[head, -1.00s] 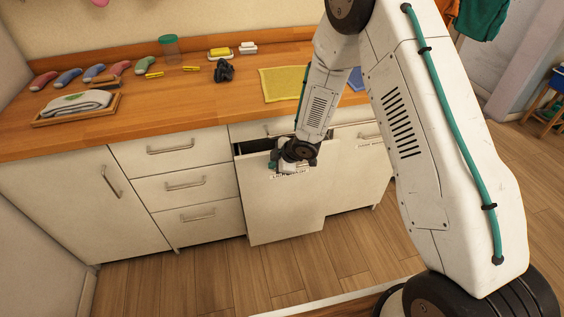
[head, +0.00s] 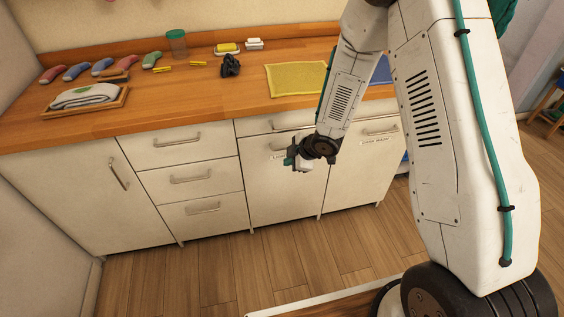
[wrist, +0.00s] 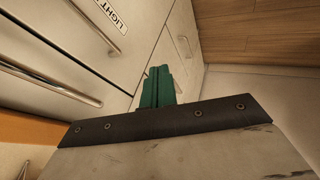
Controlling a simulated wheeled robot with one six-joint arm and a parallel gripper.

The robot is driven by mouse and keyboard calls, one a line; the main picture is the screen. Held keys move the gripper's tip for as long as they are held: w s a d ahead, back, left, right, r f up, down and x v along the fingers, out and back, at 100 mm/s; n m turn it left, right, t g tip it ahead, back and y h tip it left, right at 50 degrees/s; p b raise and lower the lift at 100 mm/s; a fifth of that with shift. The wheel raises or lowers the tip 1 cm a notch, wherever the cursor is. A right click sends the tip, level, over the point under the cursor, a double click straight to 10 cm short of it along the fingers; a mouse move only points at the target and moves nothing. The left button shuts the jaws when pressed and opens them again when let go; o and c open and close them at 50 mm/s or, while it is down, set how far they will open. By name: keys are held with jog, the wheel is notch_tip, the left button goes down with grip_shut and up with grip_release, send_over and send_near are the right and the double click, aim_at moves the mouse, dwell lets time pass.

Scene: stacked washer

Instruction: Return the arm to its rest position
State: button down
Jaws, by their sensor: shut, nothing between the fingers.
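My gripper (head: 291,160) hangs in front of the white cabinet fronts, below the counter edge, with my arm reaching down from the upper right. Its green fingers (wrist: 158,86) are together and empty in the wrist view. The pull-out front (head: 284,185) behind it is flush with its neighbours, and my gripper stands apart from it. A label reading "LIGHT" (wrist: 109,14) shows on a front in the wrist view; its remaining text is cut off.
The wooden counter (head: 200,100) carries a folded towel on a tray (head: 85,99), several coloured socks, a green-lidded jar (head: 176,46), a black crumpled item (head: 230,66) and a yellow cloth (head: 296,79). Drawers (head: 190,175) stand left of my gripper. The wood floor (head: 220,270) in front is clear.

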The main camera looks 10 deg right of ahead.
jog(key=s+d+r+m+g+h, duration=0.4)
jog(key=s+d+r+m+h, duration=0.45)
jog(key=s+d+r, duration=0.6)
jog(key=s+a+r+m+y, duration=0.2)
jog(key=s+r+m, duration=0.2)
jog(key=s+r, duration=0.6)
jog(key=s+a+r+m+y, duration=0.2)
jog(key=s+a+r+m, duration=0.1)
jog(key=s+r, duration=0.6)
jog(key=shift+s+a+r+m+g, duration=0.35)
jog(key=shift+s+m, duration=0.2)
jog(key=shift+s, duration=0.8)
